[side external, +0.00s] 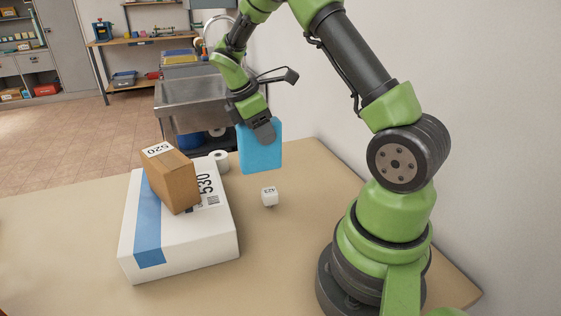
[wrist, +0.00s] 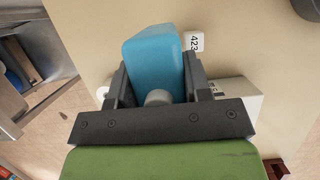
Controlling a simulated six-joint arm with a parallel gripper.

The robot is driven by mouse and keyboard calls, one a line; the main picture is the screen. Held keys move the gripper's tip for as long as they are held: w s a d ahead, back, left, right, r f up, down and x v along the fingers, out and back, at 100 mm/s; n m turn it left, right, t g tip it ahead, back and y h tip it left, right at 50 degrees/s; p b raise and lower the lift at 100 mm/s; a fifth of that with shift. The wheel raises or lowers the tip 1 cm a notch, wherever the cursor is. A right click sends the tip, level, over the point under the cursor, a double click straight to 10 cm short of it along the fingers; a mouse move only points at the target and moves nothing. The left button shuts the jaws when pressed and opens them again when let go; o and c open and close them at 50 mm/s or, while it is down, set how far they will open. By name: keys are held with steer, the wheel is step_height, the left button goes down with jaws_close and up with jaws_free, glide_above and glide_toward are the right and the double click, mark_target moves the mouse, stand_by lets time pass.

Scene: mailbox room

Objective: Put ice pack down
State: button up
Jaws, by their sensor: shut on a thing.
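The ice pack (side external: 260,152) is a flat blue block. It hangs upright from my gripper (side external: 262,128) above the far part of the table, behind the small white cube. In the wrist view the ice pack (wrist: 153,62) sits between the two dark fingers of my gripper (wrist: 156,85), which are shut on it. The ice pack's lower edge appears above the tabletop; the exact gap is hard to tell.
A white box (side external: 190,240) with a blue stripe carries a tilted-looking brown box (side external: 170,178) marked 520. A small white cube (side external: 269,196) marked 423 and a white roll (side external: 219,160) stand nearby. The table (side external: 290,260) is bare at the front middle. A wall borders the right.

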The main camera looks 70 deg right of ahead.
steer(key=d+r, duration=0.2)
steer(key=d, duration=1)
step_height(320, 180, down, 10)
steer(key=shift+w+r, duration=0.2)
steer(key=shift+w, duration=0.05)
steer(key=shift+d, duration=0.1)
steer(key=o, duration=1.1)
steer(key=shift+f, duration=0.1)
steer(key=shift+o, duration=0.2)
